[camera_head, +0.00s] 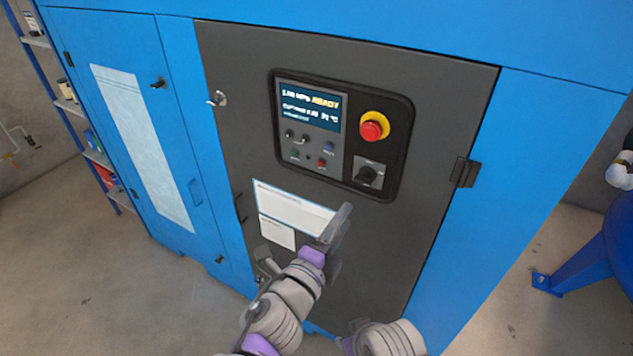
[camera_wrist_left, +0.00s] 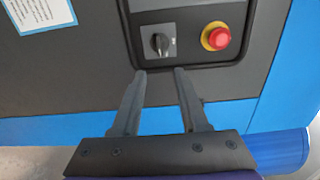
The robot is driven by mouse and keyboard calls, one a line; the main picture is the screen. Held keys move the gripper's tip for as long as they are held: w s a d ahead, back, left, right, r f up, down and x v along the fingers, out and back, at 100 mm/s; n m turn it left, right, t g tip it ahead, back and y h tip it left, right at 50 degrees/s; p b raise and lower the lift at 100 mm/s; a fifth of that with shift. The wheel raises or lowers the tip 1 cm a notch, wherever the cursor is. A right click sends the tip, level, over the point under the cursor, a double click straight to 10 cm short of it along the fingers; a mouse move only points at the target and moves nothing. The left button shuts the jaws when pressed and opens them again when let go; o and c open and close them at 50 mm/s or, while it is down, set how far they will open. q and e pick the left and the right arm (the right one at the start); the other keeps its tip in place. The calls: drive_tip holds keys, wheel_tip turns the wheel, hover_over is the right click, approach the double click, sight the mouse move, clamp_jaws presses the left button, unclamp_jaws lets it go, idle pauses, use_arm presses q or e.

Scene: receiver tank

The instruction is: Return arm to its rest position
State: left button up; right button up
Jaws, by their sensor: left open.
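My left gripper (camera_head: 335,228) is in front of the lower part of a dark grey cabinet door (camera_head: 430,110), below its control panel. In the left wrist view, the two fingers of this gripper (camera_wrist_left: 160,74) are apart with nothing between them. A black rotary knob (camera_head: 368,176) sits on the panel and appears just beyond the fingertips in the left wrist view (camera_wrist_left: 160,43). A red emergency button (camera_head: 374,127) on a yellow ring is beside it and also shows in the left wrist view (camera_wrist_left: 216,37). My right gripper is not in view.
The blue cabinet (camera_head: 540,150) fills most of the view. A black latch (camera_head: 465,172) and a small silver key or handle (camera_head: 217,98) stick out from the door. A shelf (camera_head: 70,105) stands left, a blue tank (camera_head: 610,245) right.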

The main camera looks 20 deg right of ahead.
use_arm(q)
drive_tip(key=w+a+f+n+y, duration=0.1)
drive_tip(key=a+f+n+y, duration=0.3)
drive_tip(key=a, duration=0.4)
drive_tip(key=w+a+f+n+t+y, duration=0.1)
drive_tip(key=a+n+y, duration=0.4)
drive_tip(key=a, duration=0.4)
drive_tip(key=w+a+f+n+y, duration=0.2)
drive_tip(key=a+f+n+y, duration=0.1)
drive_tip(key=a+n, duration=0.4)
drive_tip(key=s+a+f+n+g+y, duration=0.1)
drive_tip(key=s+a+f+n+g, duration=0.2)
drive_tip(key=s+a+f+n, duration=0.2)
drive_tip(key=s+a+f+n+g+p, duration=0.1)
drive_tip(key=s+a+f+n+g, duration=0.3)
drive_tip(key=s, duration=0.7)
drive_tip(key=a+f+n, duration=0.2)
drive_tip(key=a+n, duration=0.1)
drive_tip(key=a, duration=0.1)
drive_tip(key=shift+s+a+y, duration=0.25)
drive_tip(key=shift+s+y, duration=0.1)
drive_tip(key=shift+y, duration=0.05)
